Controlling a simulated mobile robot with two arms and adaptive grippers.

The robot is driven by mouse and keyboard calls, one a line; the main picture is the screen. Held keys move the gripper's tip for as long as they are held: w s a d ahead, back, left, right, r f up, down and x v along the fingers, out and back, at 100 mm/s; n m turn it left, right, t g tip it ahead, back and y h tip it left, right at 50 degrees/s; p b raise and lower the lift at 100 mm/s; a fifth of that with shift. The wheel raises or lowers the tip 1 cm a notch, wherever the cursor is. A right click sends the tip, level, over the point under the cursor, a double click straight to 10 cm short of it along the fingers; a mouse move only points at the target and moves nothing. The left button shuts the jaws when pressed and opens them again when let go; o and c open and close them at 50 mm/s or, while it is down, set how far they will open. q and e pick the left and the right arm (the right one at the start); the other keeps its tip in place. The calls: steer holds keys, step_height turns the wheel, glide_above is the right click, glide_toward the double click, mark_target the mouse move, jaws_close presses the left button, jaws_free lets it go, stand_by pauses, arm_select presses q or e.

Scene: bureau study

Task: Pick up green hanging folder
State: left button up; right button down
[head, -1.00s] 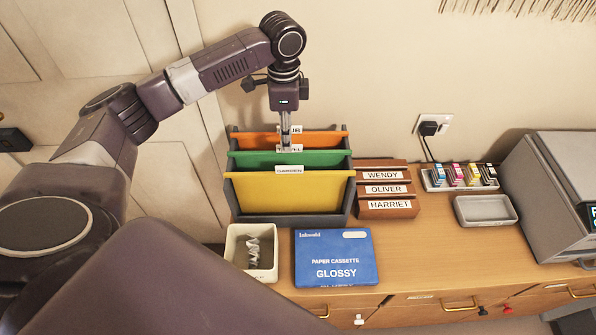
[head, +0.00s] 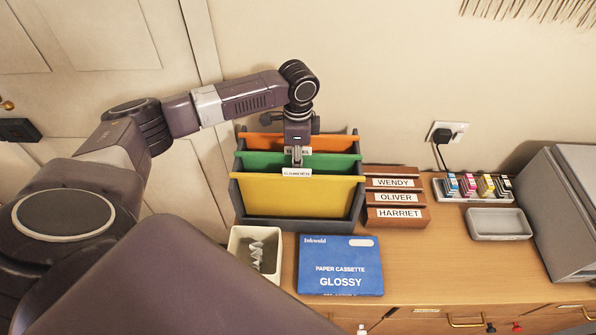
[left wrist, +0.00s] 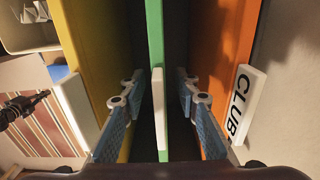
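The green hanging folder (head: 262,162) stands in a dark grey file holder (head: 240,200), between a yellow folder (head: 290,195) in front and an orange folder (head: 262,142) behind. My left gripper (head: 297,158) reaches down from above onto the green folder. In the left wrist view my left gripper (left wrist: 160,88) is open, with one finger on each side of the green folder (left wrist: 155,35) and its white tab (left wrist: 159,100). Gaps show between the fingers and the folder.
A brown block with name labels (head: 395,190) stands right of the holder. A white bin (head: 240,240) and a blue paper cassette box (head: 340,262) lie in front. Ink cartridges (head: 472,187), a grey tray (head: 498,224) and a printer (head: 570,210) are farther right.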

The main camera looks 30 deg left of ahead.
arm_select(q)
steer(key=shift+f, duration=0.4)
steer(key=shift+c, duration=0.3)
jaws_close()
steer(key=shift+r, duration=0.1)
